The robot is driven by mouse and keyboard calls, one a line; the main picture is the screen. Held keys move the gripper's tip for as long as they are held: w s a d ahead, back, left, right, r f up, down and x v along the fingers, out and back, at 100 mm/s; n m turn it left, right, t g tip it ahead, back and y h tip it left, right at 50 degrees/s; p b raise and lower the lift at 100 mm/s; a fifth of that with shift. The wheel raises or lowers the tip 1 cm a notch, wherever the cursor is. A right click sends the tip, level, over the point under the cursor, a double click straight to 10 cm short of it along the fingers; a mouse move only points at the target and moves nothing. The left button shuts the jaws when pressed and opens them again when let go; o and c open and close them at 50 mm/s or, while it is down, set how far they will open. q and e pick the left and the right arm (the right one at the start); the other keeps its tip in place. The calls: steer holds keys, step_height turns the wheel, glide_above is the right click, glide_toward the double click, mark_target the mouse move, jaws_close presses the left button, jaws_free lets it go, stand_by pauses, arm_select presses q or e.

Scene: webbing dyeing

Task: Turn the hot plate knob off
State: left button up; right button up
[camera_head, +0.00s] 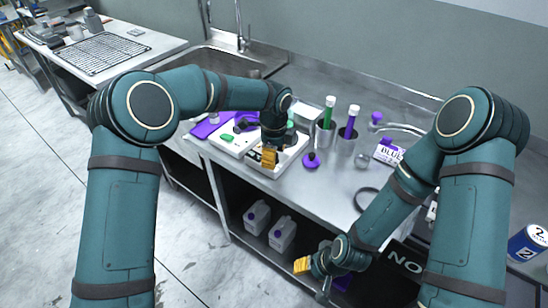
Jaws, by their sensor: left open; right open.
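A low white appliance (291,154) that looks like the hot plate sits near the front edge of the steel bench. My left gripper (269,158) hangs over its front, its yellow fingertips in front of or against the front face. The gripper hides much of that face, and I cannot make out the knob or whether the fingers touch it. My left gripper is open, with nothing visible held. My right gripper (302,265) is open and empty, low in front of the bench, away from the appliance.
A white tray-like unit (229,147) with green and purple items adjoins the appliance on the left. Cylinders with green (328,113) and purple (351,122) tubes stand behind right. A purple-based object (311,161) sits close right. White jugs (282,233) stand on the lower shelf.

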arm_select(q)
steer(key=shift+f, duration=0.3)
jaws_close()
